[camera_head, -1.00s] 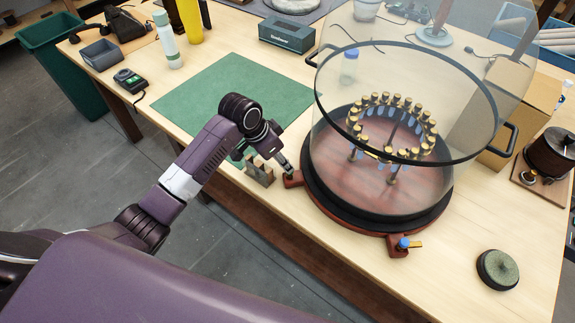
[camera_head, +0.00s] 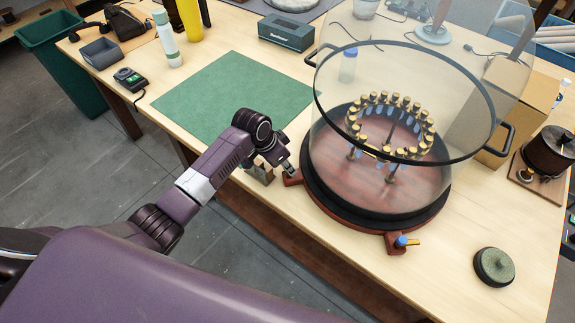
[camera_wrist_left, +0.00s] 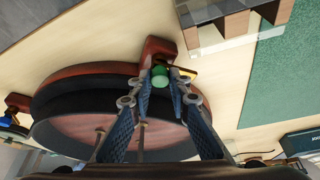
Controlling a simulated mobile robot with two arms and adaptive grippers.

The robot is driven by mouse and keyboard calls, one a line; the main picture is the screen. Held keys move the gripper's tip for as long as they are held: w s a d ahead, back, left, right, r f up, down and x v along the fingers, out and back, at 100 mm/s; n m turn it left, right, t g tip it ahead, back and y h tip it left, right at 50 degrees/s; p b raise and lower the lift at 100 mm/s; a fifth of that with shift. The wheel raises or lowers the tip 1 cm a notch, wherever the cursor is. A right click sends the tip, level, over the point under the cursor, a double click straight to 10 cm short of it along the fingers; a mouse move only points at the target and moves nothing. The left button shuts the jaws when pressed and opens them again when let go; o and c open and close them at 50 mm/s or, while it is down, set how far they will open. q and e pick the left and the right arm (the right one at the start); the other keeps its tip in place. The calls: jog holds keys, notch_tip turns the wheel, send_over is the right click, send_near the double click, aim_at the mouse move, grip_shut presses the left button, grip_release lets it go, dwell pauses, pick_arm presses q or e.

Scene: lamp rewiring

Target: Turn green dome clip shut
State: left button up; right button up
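The glass dome (camera_head: 330,120) stands on a round, dark-rimmed reddish base (camera_head: 425,222). The green dome clip (camera_wrist_left: 160,76) sits on a reddish foot of the base, with a brass lever (camera_wrist_left: 187,73) beside it. My left gripper (camera_head: 289,170) reaches down to this foot at the dome's near left side. In the left wrist view, the fingertips of my left gripper (camera_wrist_left: 162,80) are drawn close on both sides of the green clip and appear to touch it. In the head view the gripper mostly hides the clip. My right gripper is not in view.
A blue clip (camera_head: 402,241) with a brass lever is on the base's front foot. A small slotted block (camera_head: 260,172) stands close beside my left gripper. A green mat (camera_head: 225,95) lies bare to the left. A round green-topped pad (camera_head: 494,266) is at the front right.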

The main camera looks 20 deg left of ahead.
pick_arm(q)
grip_shut()
jog(key=shift+m, duration=0.3)
jog(key=shift+w+a+f+m+g+h+b, duration=0.15)
jog(key=shift+m+g+h+b, duration=0.15)
jog(key=shift+m+b, duration=0.45)
jog(key=m+g+b, duration=0.1)
jog(key=m+b, duration=0.1)
jog(key=m, duration=0.1)
jog(key=shift+w+m+h, duration=0.1)
jog(key=shift+m+h, duration=0.25)
jog(key=shift+h, duration=0.05)
jog(key=m+g+b, duration=0.1)
jog(key=m+b, duration=0.2)
jog(key=m+g+b, duration=0.1)
jog(key=m+b, duration=0.2)
jog(key=b, duration=0.1)
jog(key=m+g+b, duration=0.1)
jog(key=m+b, duration=0.2)
jog(key=b, duration=0.1)
jog(key=shift+w+m+g, duration=0.25)
jog(key=shift+m+g, duration=0.05)
jog(key=shift+m, duration=0.1)
jog(key=shift+m+g+y+b, duration=0.3)
jog(key=shift+m+g+b, duration=0.1)
jog(key=shift+m+b, duration=0.9)
jog(key=shift+r, duration=0.2)
